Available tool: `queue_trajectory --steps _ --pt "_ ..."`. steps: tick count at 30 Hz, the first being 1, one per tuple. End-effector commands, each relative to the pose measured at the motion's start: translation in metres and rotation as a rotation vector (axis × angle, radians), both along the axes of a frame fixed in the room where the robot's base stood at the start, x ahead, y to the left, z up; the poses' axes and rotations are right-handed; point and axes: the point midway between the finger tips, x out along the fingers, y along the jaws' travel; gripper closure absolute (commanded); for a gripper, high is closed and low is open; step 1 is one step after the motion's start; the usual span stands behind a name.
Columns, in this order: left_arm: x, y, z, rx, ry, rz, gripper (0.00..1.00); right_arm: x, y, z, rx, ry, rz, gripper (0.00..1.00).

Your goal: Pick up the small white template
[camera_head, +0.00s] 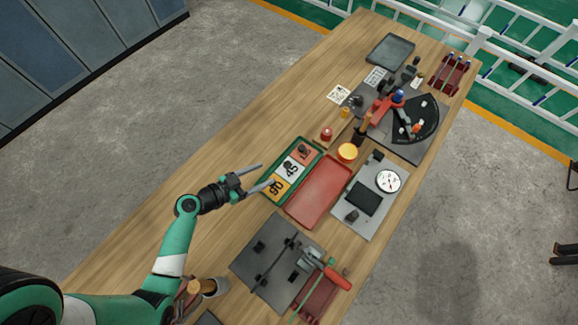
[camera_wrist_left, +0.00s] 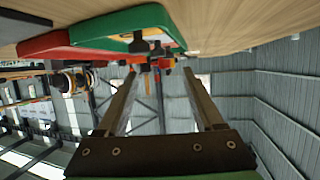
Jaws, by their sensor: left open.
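The small white template (camera_head: 291,168), marked 45, lies in the green tray (camera_head: 311,143) between a yellow template (camera_head: 276,188) marked 90 and an orange-red template (camera_head: 303,151). A dark knob stands on it. My left gripper (camera_head: 266,175) is open and empty, its fingertips near the left edge of the green tray, to the left of the white template. In the left wrist view, the two fingers (camera_wrist_left: 160,72) are spread apart, with the green tray (camera_wrist_left: 115,22) beyond them; the templates there are seen edge-on and hard to tell apart. My right gripper is not in view.
A red tray (camera_head: 319,190) lies right beside the green tray. A dark plate with bars and tools (camera_head: 270,262) lies nearer me. A round yellow pot (camera_head: 347,152) and a red knob (camera_head: 326,134) stand behind. The wooden table left of the green tray is clear.

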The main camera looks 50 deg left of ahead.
Motion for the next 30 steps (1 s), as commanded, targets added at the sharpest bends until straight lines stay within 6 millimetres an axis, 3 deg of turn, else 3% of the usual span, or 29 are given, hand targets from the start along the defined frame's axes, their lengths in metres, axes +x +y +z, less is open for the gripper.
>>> queue_trajectory --steps 4,13,21,29,30 --pt "0.027 -0.004 -0.011 0.000 0.000 -0.005 0.31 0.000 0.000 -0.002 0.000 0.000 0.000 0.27" --pt "0.043 -0.006 -0.017 0.001 0.000 -0.002 0.31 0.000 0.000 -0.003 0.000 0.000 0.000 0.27" --pt "0.081 -0.014 -0.034 0.002 0.000 -0.002 0.31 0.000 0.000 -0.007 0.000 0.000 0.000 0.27" --pt "0.085 -0.014 -0.035 0.002 -0.001 -0.001 0.31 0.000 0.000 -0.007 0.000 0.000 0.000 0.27" --pt "0.085 -0.014 -0.035 0.002 0.000 -0.001 0.38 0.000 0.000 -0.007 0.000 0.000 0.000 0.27"
